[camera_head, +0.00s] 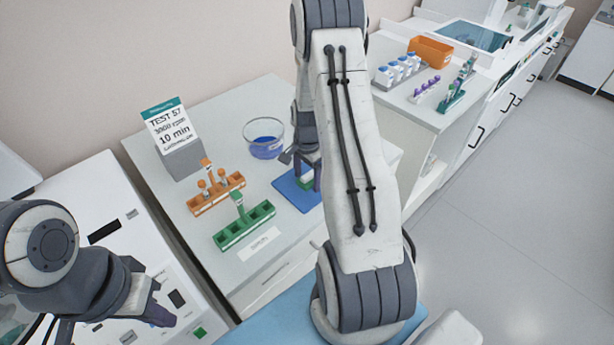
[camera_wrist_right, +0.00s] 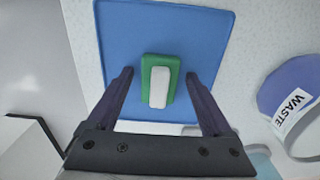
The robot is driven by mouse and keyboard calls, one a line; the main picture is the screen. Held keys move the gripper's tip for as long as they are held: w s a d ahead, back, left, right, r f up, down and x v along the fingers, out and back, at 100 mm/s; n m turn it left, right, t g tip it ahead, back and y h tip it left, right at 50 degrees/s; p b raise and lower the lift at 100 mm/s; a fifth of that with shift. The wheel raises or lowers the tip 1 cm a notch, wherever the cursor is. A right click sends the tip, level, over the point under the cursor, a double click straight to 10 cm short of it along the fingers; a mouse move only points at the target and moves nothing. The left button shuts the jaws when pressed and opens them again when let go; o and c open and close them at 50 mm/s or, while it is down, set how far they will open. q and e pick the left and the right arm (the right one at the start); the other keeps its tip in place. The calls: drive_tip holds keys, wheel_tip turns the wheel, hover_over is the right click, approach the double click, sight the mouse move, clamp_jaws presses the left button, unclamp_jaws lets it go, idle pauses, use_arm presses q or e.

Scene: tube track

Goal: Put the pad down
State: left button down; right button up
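A green pad with a white grip on top (camera_wrist_right: 149,65) lies on a blue mat (camera_wrist_right: 115,40) in the right wrist view. In the head view a little of the green pad (camera_head: 305,184) shows on the blue mat (camera_head: 290,193), partly hidden by my right arm. My right gripper (camera_wrist_right: 160,75) is open, with one finger on each side of the pad and a visible gap on both sides. In the head view the right gripper (camera_head: 307,172) is low over the mat. My left gripper (camera_head: 110,322) appears open and empty at the lower left, away from the pad.
A container labelled WASTE (camera_wrist_right: 292,112) is right in the wrist view.

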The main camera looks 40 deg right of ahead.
sight(307, 176)
drive_tip(key=shift+r, duration=0.15)
wheel_tip(307, 176, up, 12)
drive_tip(key=b, duration=0.2)
drive_tip(key=s+a+r+n, duration=0.1)
drive_tip(key=a+n, duration=0.2)
drive_tip(key=a, duration=0.4)
drive_tip(key=s+a+r+n, duration=0.1)
drive_tip(key=a+r+n, duration=0.1)
drive_tip(key=a, duration=0.5)
drive_tip(key=s+a+r+n, duration=0.1)
drive_tip(key=a+r+n, duration=0.1)
drive_tip(key=a+n, duration=0.3)
drive_tip(key=shift+s+a+r, duration=0.1)
drive_tip(key=shift+s+a, duration=0.05)
drive_tip(key=shift+a, duration=0.3)
drive_tip(key=shift+s+a+r, duration=0.1)
drive_tip(key=shift+s+a, duration=0.05)
drive_tip(key=shift+a, duration=0.3)
drive_tip(key=s+a+n, duration=0.6)
drive_tip(key=s+n, duration=0.1)
drive_tip(key=s, duration=0.2)
drive_tip(key=s+a+r+n+y, duration=0.1)
drive_tip(key=s+a+n, duration=0.5)
drive_tip(key=s, duration=0.3)
drive_tip(key=shift+s+a+r+n, duration=0.15)
drive_tip(key=shift+s+a+n, duration=0.2)
drive_tip(key=shift+n, duration=0.45)
